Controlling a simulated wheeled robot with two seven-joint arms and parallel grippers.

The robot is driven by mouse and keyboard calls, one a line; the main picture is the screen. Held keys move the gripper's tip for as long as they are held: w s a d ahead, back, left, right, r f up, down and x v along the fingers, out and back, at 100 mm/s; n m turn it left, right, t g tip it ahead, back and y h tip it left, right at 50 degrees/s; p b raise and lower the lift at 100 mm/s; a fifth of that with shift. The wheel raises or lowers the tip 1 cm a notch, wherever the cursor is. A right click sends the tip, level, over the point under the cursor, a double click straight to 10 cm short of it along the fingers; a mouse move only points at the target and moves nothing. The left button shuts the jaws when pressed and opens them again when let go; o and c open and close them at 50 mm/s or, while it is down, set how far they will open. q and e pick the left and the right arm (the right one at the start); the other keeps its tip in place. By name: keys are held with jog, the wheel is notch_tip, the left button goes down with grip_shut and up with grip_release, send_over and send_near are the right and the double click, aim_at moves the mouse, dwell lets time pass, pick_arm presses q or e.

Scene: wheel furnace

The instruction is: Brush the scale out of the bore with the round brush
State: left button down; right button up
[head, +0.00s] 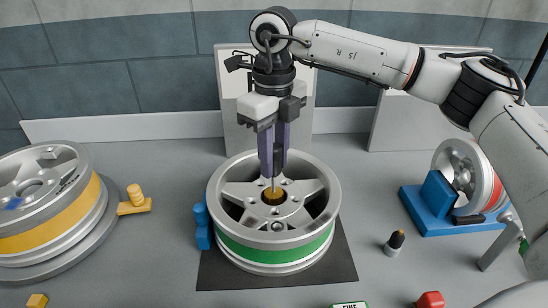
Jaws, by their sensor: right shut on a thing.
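A silver five-spoke wheel with a green band (272,252) lies flat on a dark mat (215,275) in the middle of the bench. My right gripper (273,170) points straight down over its hub, with its purple fingers shut on the round brush. Little of the brush handle shows between the fingers; a thin stem (273,184) runs down to the bore. An orange-brown round patch (273,195) fills the bore's mouth; I cannot tell whether it is bristles or scale. The inside of the bore is hidden. My left gripper is not in view.
A yellow-banded wheel (60,228) lies on a round base at left, by a yellow clamp (134,205). A blue clamp (203,228) touches the green wheel's left side. A red-banded wheel (462,170) leans in a blue cradle (432,222).

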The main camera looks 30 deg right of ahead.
jog(key=shift+r, duration=0.45)
jog(key=shift+f, duration=0.15)
jog(key=shift+f+b, duration=0.65)
jog(key=shift+f, duration=0.45)
jog(key=shift+w+r+p, duration=0.1)
jog(key=shift+r+p, duration=0.9)
jog(key=shift+r, duration=0.3)
jog(key=shift+f+b, duration=0.9)
jog(key=shift+f, duration=0.4)
jog(key=shift+r, duration=0.15)
